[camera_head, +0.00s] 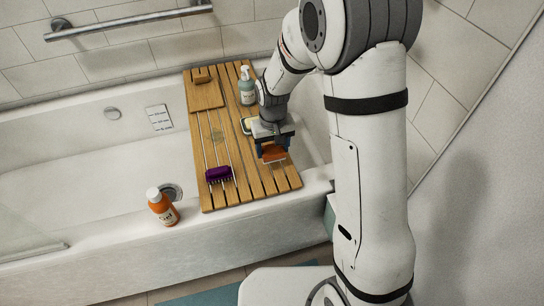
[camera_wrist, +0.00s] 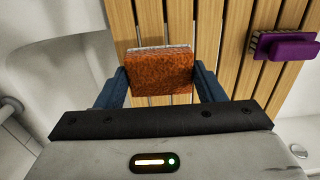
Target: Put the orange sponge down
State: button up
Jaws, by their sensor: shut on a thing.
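The orange sponge (camera_wrist: 158,73) is a rust-orange block with a pale layer along its far edge. My gripper (camera_wrist: 160,84) is shut on it, one blue finger on each side. In the head view the sponge (camera_head: 273,153) shows below my gripper (camera_head: 272,145), over the right part of the slatted wooden bath tray (camera_head: 260,193). I cannot tell whether the sponge touches the slats or hangs just above them.
A purple brush (camera_head: 219,174) lies near the tray's front edge. A green-white pump bottle (camera_head: 247,90) and a wooden block (camera_head: 202,76) are at the back. An orange bottle (camera_head: 162,207) stands on the tub rim. The tray's front right slats are bare.

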aim_at(273, 150)
jog(key=shift+f+b, duration=0.4)
jog(key=shift+f, duration=1.5)
jog(key=shift+f, duration=0.2)
jog(key=o, duration=0.9)
jog(key=shift+o, duration=0.2)
jog(key=shift+r, duration=0.15)
notch_tip(273, 150, up, 12)
jog(key=shift+s+r+p, duration=0.1)
jog(key=shift+r+p, duration=0.05)
jog(key=shift+p, duration=1.1)
